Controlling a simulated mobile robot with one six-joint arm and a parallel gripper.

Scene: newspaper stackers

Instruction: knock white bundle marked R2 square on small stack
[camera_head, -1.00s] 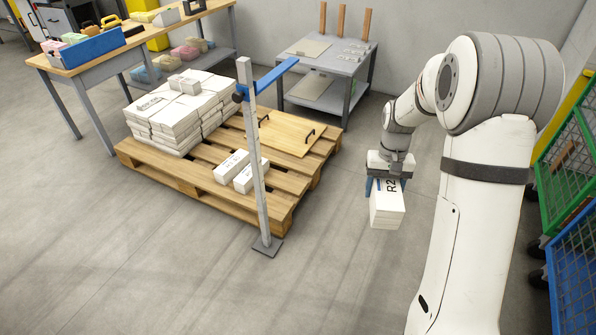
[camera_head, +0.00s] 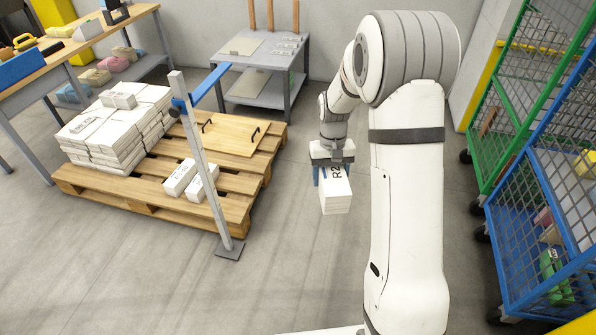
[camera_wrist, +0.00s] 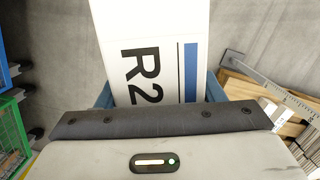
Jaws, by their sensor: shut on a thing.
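My gripper (camera_head: 333,172) is shut on the white bundle marked R2 (camera_head: 335,198), holding it in the air over bare floor to the right of the pallet. In the wrist view the R2 bundle (camera_wrist: 155,30) shows its black letters and a blue stripe, with the blue fingers along its sides. On the pallet (camera_head: 150,205), the small stack of white bundles (camera_head: 203,183) sits near the front right, partly behind a post. A larger stack of white bundles (camera_head: 105,140) stands at the pallet's left, with a small bundle on top.
A grey post with a blue arm (camera_head: 203,165) stands at the pallet's front edge. A wooden board with black handles (camera_head: 228,133) lies on the pallet. Green (camera_head: 510,100) and blue (camera_head: 530,230) mesh carts stand at right. A grey table (camera_head: 255,75) is behind. Front floor is clear.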

